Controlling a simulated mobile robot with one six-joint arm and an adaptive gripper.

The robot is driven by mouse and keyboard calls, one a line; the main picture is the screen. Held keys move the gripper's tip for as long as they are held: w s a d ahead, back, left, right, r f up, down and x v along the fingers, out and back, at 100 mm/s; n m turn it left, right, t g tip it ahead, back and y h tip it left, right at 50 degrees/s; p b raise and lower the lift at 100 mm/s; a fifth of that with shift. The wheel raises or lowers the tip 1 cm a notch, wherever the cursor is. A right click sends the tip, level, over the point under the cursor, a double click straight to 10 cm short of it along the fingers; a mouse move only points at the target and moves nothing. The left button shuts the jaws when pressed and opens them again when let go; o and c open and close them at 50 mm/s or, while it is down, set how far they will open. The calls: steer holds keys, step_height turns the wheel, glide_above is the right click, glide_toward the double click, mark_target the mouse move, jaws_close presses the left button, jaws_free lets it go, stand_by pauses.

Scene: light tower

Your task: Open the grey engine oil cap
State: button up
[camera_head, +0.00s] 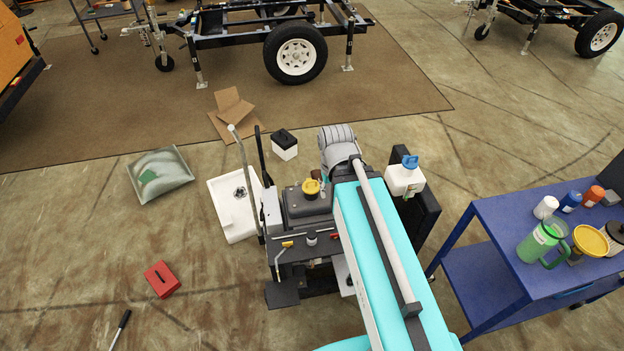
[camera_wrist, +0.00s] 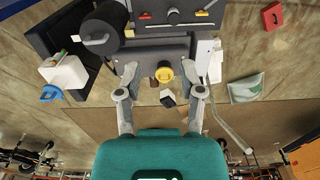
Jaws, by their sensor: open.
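A small grey cap (camera_head: 311,237) sits on the front panel of the dark engine unit (camera_head: 308,205). It also shows near the top of the wrist view (camera_wrist: 172,15). A yellow cap (camera_head: 311,187) stands on the grey tank behind it, and appears between my fingertips in the wrist view (camera_wrist: 164,74). My gripper (camera_wrist: 159,68) is open with its fingers spread wide and nothing held. The grey cap lies beyond the fingertips in that view. In the head view my turquoise arm hides the gripper.
A white jug with a blue cap (camera_head: 404,180) stands right of the engine. Small red and yellow levers flank the grey cap. A tall bent handle (camera_head: 244,170) rises at left. A blue cart (camera_head: 540,268) with bottles and a green mug stands at right.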

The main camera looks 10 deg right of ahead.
steer(key=w+f+m+b, duration=0.5)
steer(key=w+m, duration=0.1)
steer(key=w, duration=0.2)
steer(key=w+f+m+t+b, duration=0.1)
steer(key=w+f+m+b, duration=0.3)
steer(key=w, duration=0.5)
steer(key=w+f+m+t+b, duration=0.1)
steer(key=w+f+m+b, duration=0.4)
steer(key=w, duration=0.4)
steer(key=shift+f+m+b, duration=0.3)
steer(key=shift+m+b, duration=0.15)
steer(key=shift+m, duration=0.95)
steer(key=shift+f, duration=0.15)
steer(key=w+f+b, duration=0.1)
steer(key=f+b, duration=0.7)
steer(key=b, duration=0.1)
steer(key=w+f+b, duration=0.1)
steer(key=f+b, duration=0.3)
steer(key=f, duration=0.1)
steer(key=shift+w+f, duration=0.1)
steer(key=shift+w, duration=0.25)
steer(key=shift+b, duration=0.3)
